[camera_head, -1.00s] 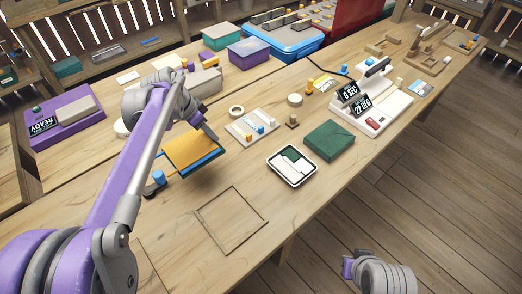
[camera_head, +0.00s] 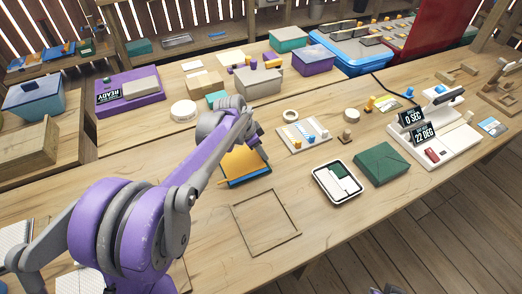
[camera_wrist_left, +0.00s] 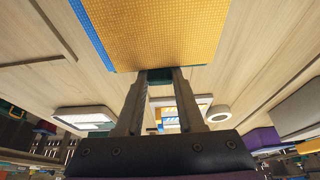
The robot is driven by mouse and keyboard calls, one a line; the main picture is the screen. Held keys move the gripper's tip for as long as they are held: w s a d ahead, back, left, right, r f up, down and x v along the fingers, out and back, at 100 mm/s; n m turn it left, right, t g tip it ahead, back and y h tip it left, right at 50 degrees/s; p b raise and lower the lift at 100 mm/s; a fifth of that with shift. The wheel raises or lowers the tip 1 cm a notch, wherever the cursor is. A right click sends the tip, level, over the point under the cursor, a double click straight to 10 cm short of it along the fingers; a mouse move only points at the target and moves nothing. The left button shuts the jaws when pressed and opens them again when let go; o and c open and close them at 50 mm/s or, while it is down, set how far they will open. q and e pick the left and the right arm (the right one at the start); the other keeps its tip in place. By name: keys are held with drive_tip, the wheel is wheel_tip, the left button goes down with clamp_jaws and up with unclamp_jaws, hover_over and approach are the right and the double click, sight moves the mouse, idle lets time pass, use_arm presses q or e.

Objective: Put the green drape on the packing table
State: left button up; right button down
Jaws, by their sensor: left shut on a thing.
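A folded dark green cloth (camera_head: 382,163), which looks like the green drape, lies flat on the wooden packing table (camera_head: 335,235), right of a white tray (camera_head: 337,184). My left gripper (camera_head: 263,152) is over the table, left of the cloth and well apart from it. It is shut at the edge of an orange panel with blue sides (camera_head: 243,166). In the left wrist view, the panel (camera_wrist_left: 155,30) spreads out from the fingertips (camera_wrist_left: 160,76), with a small dark green piece between them. Only a sliver of my right arm shows at the bottom edge.
An outlined square (camera_head: 265,222) on the table is empty. A white device with displays (camera_head: 440,135) stands right of the cloth. A white pad with small pieces (camera_head: 303,137), a tape ring (camera_head: 290,115) and a grey box (camera_head: 258,82) lie behind.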

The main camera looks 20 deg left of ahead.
sight(249, 159)
use_arm(q)
drive_tip(key=o, duration=1)
drive_tip(key=shift+o, duration=0.2)
drive_tip(key=p+v, duration=0.2)
drive_tip(key=v, duration=0.9)
drive_tip(key=s+d+f+n+y, duration=0.1)
drive_tip(key=s+d+f+n, duration=0.1)
drive_tip(key=s, duration=0.6)
drive_tip(key=s+d+f+n+t+y, duration=0.1)
drive_tip(key=s+d+f+n, duration=0.2)
drive_tip(key=s, duration=0.5)
drive_tip(key=s+d+f+n, duration=0.2)
drive_tip(key=s+d+f, duration=0.1)
drive_tip(key=s, duration=0.5)
drive_tip(key=shift+s+d+f+n+y, duration=0.1)
drive_tip(key=shift+d+f+n+y, duration=0.3)
drive_tip(key=shift+f, duration=0.1)
drive_tip(key=shift+s+f+t, duration=0.3)
